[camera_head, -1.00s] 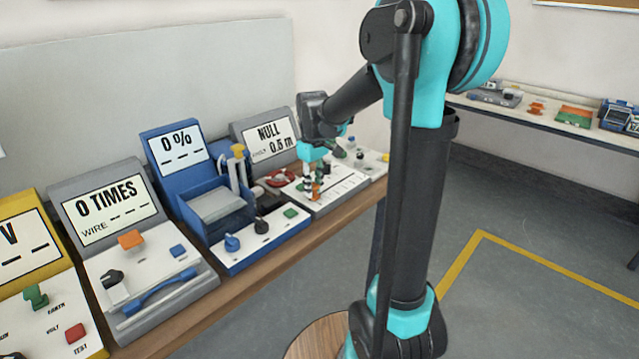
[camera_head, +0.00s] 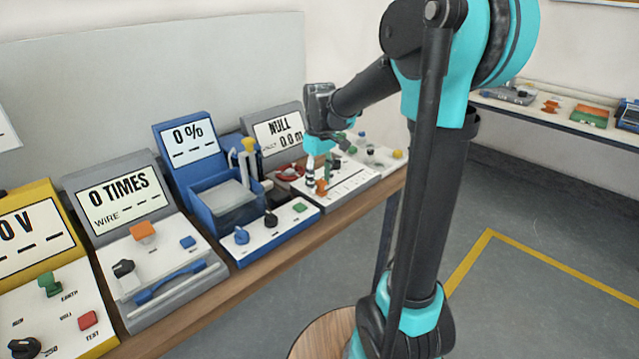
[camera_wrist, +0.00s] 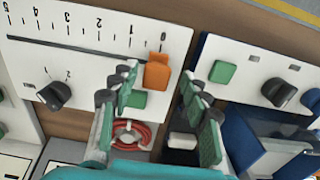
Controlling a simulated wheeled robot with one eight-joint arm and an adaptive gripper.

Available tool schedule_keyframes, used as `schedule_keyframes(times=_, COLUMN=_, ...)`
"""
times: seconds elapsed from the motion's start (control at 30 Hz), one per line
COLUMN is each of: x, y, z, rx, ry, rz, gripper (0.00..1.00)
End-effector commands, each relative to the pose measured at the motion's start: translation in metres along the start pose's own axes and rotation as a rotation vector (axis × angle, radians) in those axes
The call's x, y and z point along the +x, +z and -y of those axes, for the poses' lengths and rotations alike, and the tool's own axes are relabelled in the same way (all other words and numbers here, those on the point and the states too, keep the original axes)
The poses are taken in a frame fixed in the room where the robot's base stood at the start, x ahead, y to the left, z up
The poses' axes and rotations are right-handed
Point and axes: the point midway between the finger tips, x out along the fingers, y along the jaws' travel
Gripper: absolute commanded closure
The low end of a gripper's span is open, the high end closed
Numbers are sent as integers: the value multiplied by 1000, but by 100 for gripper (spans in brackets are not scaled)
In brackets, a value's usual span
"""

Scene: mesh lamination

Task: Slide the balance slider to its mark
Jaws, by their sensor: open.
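The balance slider is an orange block (camera_wrist: 157,72) at the 0 end of a straight slot in a white panel (camera_wrist: 95,22). The slot's scale runs from 0 to 5. In the head view the orange slider (camera_head: 321,187) shows just below my gripper (camera_head: 317,172). In the wrist view my gripper (camera_wrist: 158,80) is open, its green-padded fingers on either side of the slider with gaps visible. I cannot tell whether a pad touches it. The unit's NULL display (camera_head: 280,133) appears to read 0.0 m, partly hidden by my gripper.
A black knob (camera_wrist: 54,95) and a green block (camera_wrist: 132,100) sit on the same panel, with a red ring (camera_wrist: 130,134) nearby. The blue unit (camera_head: 205,190) with knobs stands close to the left in the head view. Other units line the bench.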

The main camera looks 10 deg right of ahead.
Motion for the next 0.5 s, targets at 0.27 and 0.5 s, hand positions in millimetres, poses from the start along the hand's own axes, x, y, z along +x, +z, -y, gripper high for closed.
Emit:
schedule_keyframes(times=0.27, x=-50, y=0, z=1, rx=0, ry=0, rz=0, gripper=53)
schedule_keyframes(times=0.5, x=-92, y=0, z=1, rx=-1, ry=-1, rz=0, gripper=53)
